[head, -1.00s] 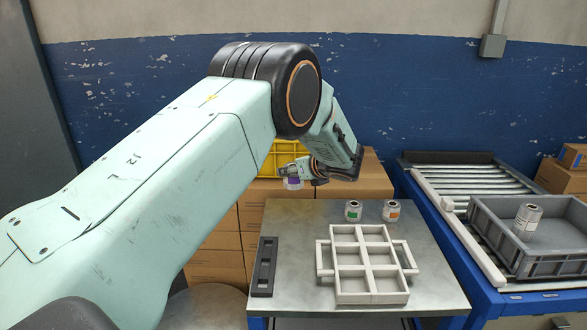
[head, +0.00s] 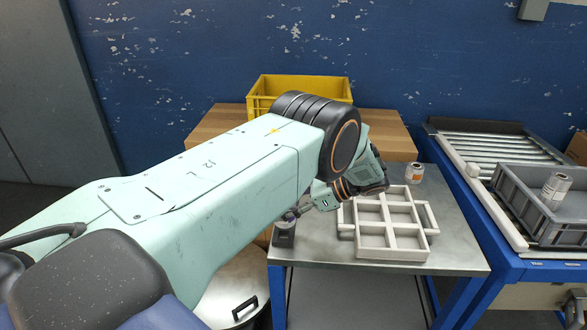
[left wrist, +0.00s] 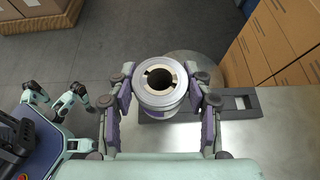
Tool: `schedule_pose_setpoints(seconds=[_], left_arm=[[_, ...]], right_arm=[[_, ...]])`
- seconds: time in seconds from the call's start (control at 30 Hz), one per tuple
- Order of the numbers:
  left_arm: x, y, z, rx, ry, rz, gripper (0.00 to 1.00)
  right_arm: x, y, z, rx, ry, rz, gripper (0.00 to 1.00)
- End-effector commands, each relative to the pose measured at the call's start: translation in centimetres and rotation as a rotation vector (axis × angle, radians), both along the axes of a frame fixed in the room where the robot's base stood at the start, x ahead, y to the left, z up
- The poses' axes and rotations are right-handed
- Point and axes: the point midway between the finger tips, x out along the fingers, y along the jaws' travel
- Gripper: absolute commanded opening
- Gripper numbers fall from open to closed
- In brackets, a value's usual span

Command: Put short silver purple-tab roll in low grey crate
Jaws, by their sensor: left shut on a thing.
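My left gripper (left wrist: 164,98) is shut on a short silver roll (left wrist: 162,99), seen from its open end between the fingers in the left wrist view. Purple shows low on its side. In the head view the left gripper (head: 293,213) is low at the left edge of the metal table, by the black slotted holder (head: 284,238); the roll is too small to make out there. In the left wrist view the holder (left wrist: 256,103) lies below and beyond the roll; contact cannot be told. The low grey crate (head: 505,211) stands at the right with a silver roll (head: 556,186) in it. My right gripper is not in view.
A white divided tray (head: 392,253) with empty visible compartments sits on the metal table (head: 455,250). An orange-label roll (head: 415,174) stands behind it. A roller conveyor (head: 480,150) is behind the grey crate. A yellow crate (head: 300,86) stands on cardboard boxes at the back.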

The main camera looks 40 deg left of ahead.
Motion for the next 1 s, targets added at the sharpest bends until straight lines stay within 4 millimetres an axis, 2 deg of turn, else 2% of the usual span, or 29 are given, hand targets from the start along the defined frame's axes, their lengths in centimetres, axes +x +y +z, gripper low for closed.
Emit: schedule_pose_setpoints(seconds=[0.03,0.1,0.3,1.0], left_arm=[[-1.0,-0.9,-1.1,0.000,-0.002,0.099,0.14],[-2.0,-2.0,-1.6,0.000,-0.004,0.216,0.14],[-3.7,-4.1,-2.2,0.001,-0.003,0.435,0.14],[-6.7,-9.6,-2.7,-0.005,-0.013,1.038,0.14]], right_arm=[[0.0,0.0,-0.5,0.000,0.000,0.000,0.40],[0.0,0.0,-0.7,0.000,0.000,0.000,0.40],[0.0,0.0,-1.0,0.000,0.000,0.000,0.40],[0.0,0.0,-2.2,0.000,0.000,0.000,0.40]])
